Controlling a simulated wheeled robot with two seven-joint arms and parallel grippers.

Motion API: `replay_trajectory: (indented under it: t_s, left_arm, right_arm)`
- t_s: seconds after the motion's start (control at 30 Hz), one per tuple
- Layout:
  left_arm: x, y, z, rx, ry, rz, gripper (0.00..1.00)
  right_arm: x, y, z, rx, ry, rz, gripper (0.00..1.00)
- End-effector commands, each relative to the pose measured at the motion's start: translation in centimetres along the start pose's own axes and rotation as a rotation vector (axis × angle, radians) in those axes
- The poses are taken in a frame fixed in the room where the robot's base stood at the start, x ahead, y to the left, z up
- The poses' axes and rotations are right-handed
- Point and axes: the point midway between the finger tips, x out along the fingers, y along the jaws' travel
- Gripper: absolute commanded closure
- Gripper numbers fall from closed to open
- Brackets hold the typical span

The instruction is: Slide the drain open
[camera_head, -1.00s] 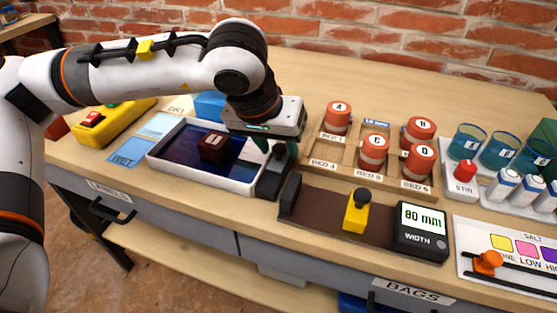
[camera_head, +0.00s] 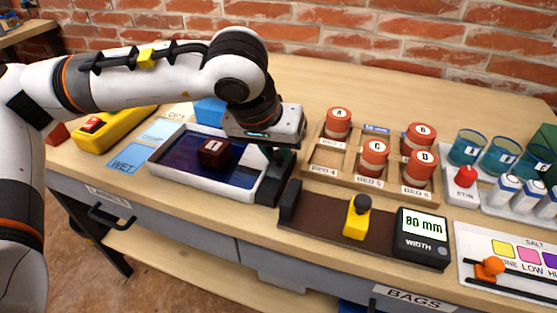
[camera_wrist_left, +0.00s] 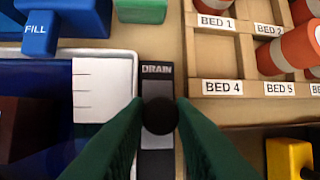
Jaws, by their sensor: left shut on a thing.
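The drain (camera_wrist_left: 157,82) is a narrow dark strip with a grey slot, labelled DRAIN, along the right side of the white tray (camera_head: 203,182). A round black knob (camera_wrist_left: 160,115) stands on its slot. My left gripper (camera_head: 278,160) is shut on this knob, with one green finger on each side of it in the left wrist view. In the head view the fingers and wrist partly hide the knob, and the dark drain housing (camera_head: 270,190) shows below. The tray holds dark blue liquid and a dark red block marked 1 (camera_head: 214,153). My right gripper is not in view.
A wooden rack (camera_head: 325,160) with red-topped jars stands right of the drain. In front of it is a brown width gauge with a yellow slider (camera_head: 357,218) and an 80 mm display (camera_head: 422,235). A blue FILL part (camera_wrist_left: 38,35) stands behind the tray.

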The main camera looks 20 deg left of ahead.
Motion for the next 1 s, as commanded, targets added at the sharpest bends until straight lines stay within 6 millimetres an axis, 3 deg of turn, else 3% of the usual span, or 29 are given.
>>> replay_trajectory:
  t_s: [0.67,1.0]
  left_arm:
    - [-0.8,-0.1,-2.0,0.002,0.0,-0.002,0.97]
    - [-1.2,-0.1,-3.2,0.002,0.001,-0.002,0.97]
  right_arm:
    - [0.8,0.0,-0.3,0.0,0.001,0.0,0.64]
    - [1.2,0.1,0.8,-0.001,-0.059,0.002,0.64]
